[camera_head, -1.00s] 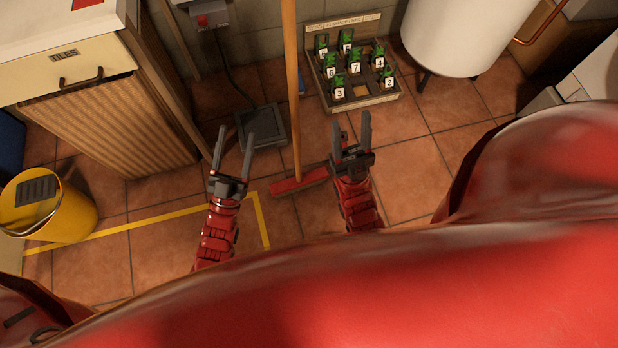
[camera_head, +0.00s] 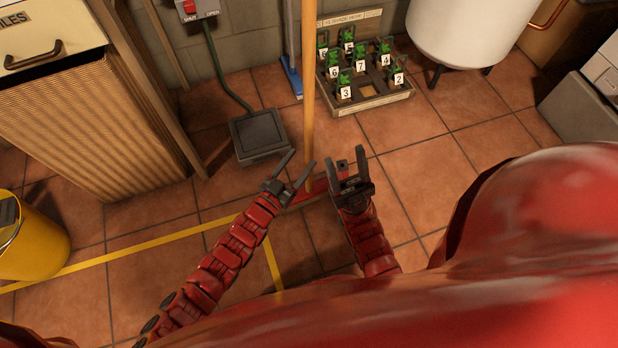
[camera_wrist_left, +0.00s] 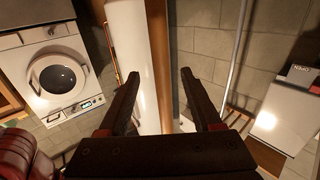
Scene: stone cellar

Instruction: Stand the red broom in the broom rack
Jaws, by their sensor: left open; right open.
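The red broom stands upright in the head view. Its wooden handle (camera_head: 308,90) rises from a red head (camera_head: 316,188) on the tiled floor, partly hidden by my grippers. My left gripper (camera_head: 303,157) is open beside the lower handle. In the left wrist view, the brown handle (camera_wrist_left: 157,35) shows between the open fingers of my left gripper (camera_wrist_left: 160,74), not held. My right gripper (camera_head: 346,150) is open and empty, right of the handle above the floor. I cannot make out the broom rack in these views.
A plant tray (camera_head: 372,107) with several numbered pots stands behind. A blue-headed tool (camera_head: 291,76) leans at the wall near a floor pedal (camera_head: 258,134). A white tank (camera_head: 462,30) is at the back right, a corrugated cabinet (camera_head: 85,120) and yellow bucket (camera_head: 40,245) at left.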

